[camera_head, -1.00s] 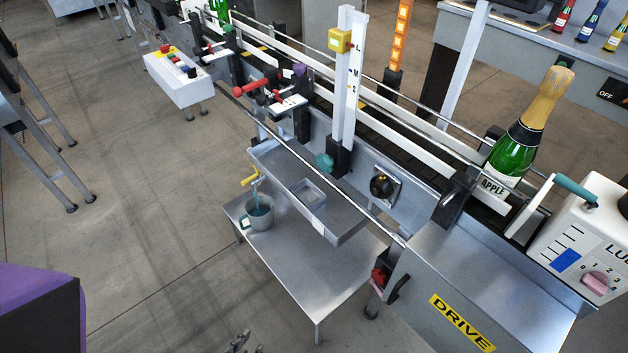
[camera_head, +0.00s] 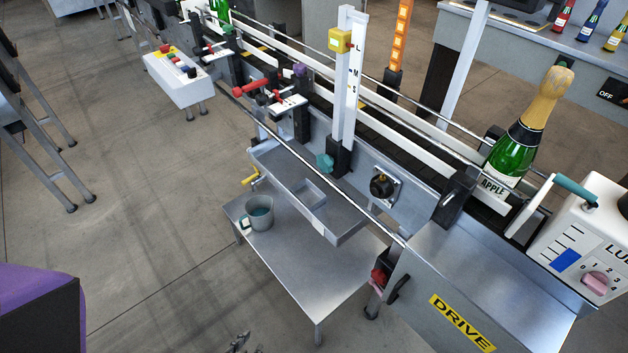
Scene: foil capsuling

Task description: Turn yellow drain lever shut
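The yellow drain lever (camera_head: 250,180) sticks out at the left end of the grey metal drip tray (camera_head: 338,236), under the conveyor. A grey mug (camera_head: 259,213) with teal liquid in it stands below the lever on a low metal table. No stream shows between the drain and the mug. Dark tips of a gripper, apparently my left one (camera_head: 238,343), just show at the bottom edge, well below and apart from the lever. Whether they are open or shut is unclear. My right gripper is not in view.
The low metal table (camera_head: 310,283) has bare space right of the mug. The DRIVE housing (camera_head: 480,290) stands at right, with a tilted green APPLE bottle (camera_head: 510,155) above it. A white button box (camera_head: 180,80) stands at upper left.

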